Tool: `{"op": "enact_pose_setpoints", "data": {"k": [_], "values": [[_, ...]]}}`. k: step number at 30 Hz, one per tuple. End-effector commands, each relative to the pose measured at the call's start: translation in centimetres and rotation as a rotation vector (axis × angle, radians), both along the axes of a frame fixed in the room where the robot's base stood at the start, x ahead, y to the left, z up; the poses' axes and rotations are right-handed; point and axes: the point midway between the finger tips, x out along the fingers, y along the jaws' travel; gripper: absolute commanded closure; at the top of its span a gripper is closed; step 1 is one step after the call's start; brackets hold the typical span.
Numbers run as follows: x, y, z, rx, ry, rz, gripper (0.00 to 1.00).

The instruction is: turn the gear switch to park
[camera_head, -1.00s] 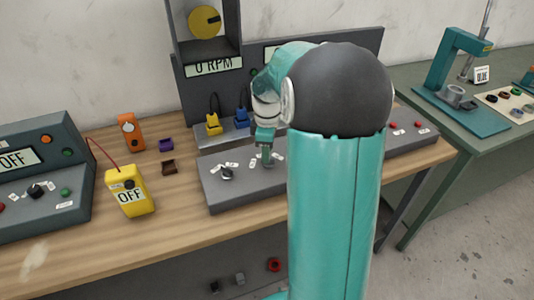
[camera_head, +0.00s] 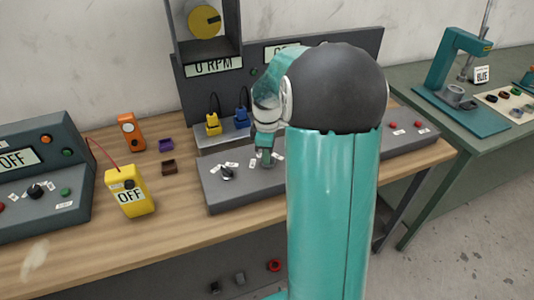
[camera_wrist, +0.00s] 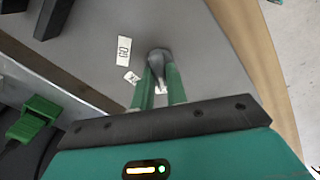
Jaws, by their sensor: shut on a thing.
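My gripper (camera_wrist: 160,72) has its two green fingers closed around a grey knob (camera_wrist: 158,55) on the sloping grey control panel (camera_wrist: 215,75) in the wrist view. White labels sit beside the knob; one of them (camera_wrist: 123,51) seems to read "GO", the other is too small to read surely. In the head view my gripper (camera_head: 264,160) points down onto the panel (camera_head: 240,192), and its fingers cover the held knob. A second, dark knob (camera_head: 227,173) with several small labels stands to its left. I cannot read which knob is the gear switch.
Yellow (camera_head: 213,124) and blue (camera_head: 241,117) plugs stand behind the panel, below a "0 RPM" display (camera_head: 213,66). A yellow meter (camera_head: 130,191) reading OFF, an orange device (camera_head: 131,132) and another OFF panel (camera_head: 45,205) stand left. The wooden bench front is clear.

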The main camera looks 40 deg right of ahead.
Motion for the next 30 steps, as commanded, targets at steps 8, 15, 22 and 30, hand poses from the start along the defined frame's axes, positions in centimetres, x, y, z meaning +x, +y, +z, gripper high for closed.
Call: {"op": "enact_pose_setpoints", "data": {"k": [8, 15, 22, 30], "values": [[0.06, -0.03, 0.04, -0.001, 0.000, -0.129, 1.00], [0.12, -0.05, 0.05, 0.000, 0.000, -0.331, 1.00], [0.12, -0.17, 0.05, -0.001, -0.001, -0.550, 1.00], [0.15, -0.24, 0.06, -0.001, -0.001, -0.786, 1.00]]}}
